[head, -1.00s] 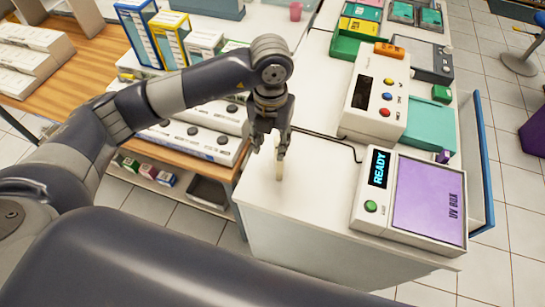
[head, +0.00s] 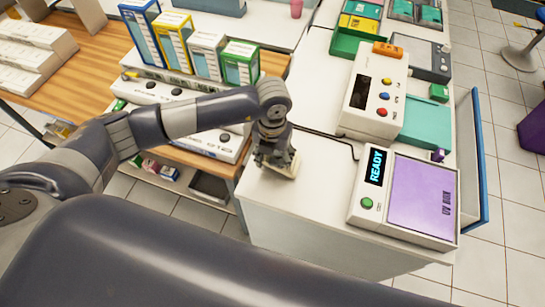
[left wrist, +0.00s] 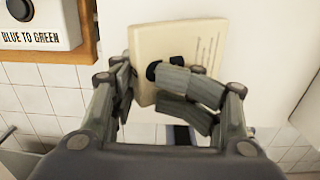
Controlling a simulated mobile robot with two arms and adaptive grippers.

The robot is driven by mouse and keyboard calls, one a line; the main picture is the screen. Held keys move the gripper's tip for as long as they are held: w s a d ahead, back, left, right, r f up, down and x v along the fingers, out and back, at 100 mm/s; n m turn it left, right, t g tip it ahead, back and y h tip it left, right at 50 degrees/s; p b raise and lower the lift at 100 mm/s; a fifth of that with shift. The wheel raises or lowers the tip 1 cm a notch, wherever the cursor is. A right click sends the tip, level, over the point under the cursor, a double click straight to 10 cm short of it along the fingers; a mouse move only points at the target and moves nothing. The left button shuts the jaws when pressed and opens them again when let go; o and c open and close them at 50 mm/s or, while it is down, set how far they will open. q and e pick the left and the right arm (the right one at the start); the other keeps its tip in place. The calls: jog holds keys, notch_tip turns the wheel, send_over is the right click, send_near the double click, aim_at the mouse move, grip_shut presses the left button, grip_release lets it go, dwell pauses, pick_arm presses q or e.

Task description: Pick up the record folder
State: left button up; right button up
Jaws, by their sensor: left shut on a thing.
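The record folder appears to be the cream, flat, box-like thing with lines of print and a black round mark in the left wrist view (left wrist: 150,45). Its pale edge also shows beside the fingers in the head view (head: 291,170). My left gripper (head: 272,160) is shut on it near the left end of the white counter. In the left wrist view, the fingers (left wrist: 170,95) cover its lower part. I cannot tell whether the folder touches the counter. My right gripper is in neither current view.
The white counter (head: 300,215) holds a purple-lidded UV box (head: 420,200) reading READY and a cream device with coloured buttons (head: 375,95). A wooden bench (head: 85,85) with upright coloured boxes (head: 143,35) stands at left. Bare counter lies in front of the gripper.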

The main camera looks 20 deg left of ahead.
pick_arm(q)
jog(key=c, duration=0.3)
jog(key=shift+r, duration=0.15)
jog(key=shift+c, duration=1.2)
